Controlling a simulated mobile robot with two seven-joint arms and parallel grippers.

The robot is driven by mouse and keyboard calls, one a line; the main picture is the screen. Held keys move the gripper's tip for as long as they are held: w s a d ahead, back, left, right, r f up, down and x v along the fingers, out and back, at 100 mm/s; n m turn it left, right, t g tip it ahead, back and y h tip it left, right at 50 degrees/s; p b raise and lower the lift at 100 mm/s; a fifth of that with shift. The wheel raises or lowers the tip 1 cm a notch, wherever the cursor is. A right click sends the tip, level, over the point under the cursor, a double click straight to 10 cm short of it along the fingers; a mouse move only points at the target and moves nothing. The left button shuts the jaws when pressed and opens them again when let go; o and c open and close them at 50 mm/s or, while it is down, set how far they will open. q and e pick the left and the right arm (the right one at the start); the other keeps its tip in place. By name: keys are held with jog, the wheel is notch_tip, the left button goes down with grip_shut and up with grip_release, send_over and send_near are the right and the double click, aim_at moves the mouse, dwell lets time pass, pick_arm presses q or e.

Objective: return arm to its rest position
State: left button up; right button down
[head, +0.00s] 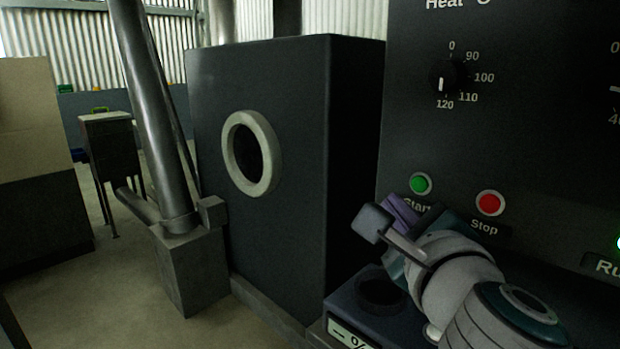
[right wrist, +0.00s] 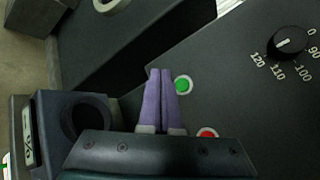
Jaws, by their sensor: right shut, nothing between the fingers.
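My right gripper (head: 398,208) is in front of the control panel (head: 480,130), just below and left of the green Start button (head: 421,184). The red Stop button (head: 489,203) is to its right. In the right wrist view its purple fingers (right wrist: 160,98) are closed together and empty. There the green button (right wrist: 183,85) lies just right of the fingertips, and the red button (right wrist: 207,133) is lower right. I cannot tell whether the fingers touch the panel. My right arm comes in from the bottom right of the head view. My left gripper is not in view.
A dark knob (head: 450,78) is on the panel above the buttons. A small box with a display (head: 349,335) and a round opening sits below my gripper. A large dark cabinet (head: 258,222) with a ringed hole stands left, beside a metal pipe (head: 160,125). Open floor (head: 100,290) lies further left.

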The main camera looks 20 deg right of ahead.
jog(key=s+a+r+n+t+y+p, duration=0.2)
jog(key=a+r+n+t+y+p, duration=0.15)
jog(key=a+r+n+y, duration=0.6)
jog(key=s+a+n+g+y+p, duration=0.45)
jog(key=a+n, duration=0.45)
jog(key=n, duration=0.5)
jog(key=s+f+n+g+p, duration=0.2)
jog(key=s+f+n+g, duration=0.35)
jog(key=s, duration=0.25)
jog(key=s+d+f+n+g+h+p, duration=0.1)
jog(key=s+d+n+g+h+p, duration=0.25)
jog(key=s+d+g+h, duration=0.45)
notch_tip(320, 180, up, 37)
jog(key=s+d+t+p, duration=0.2)
jog(key=p, duration=3.5)
jog(key=shift+s+r+y, duration=0.15)
jog(key=shift+s+y, duration=0.15)
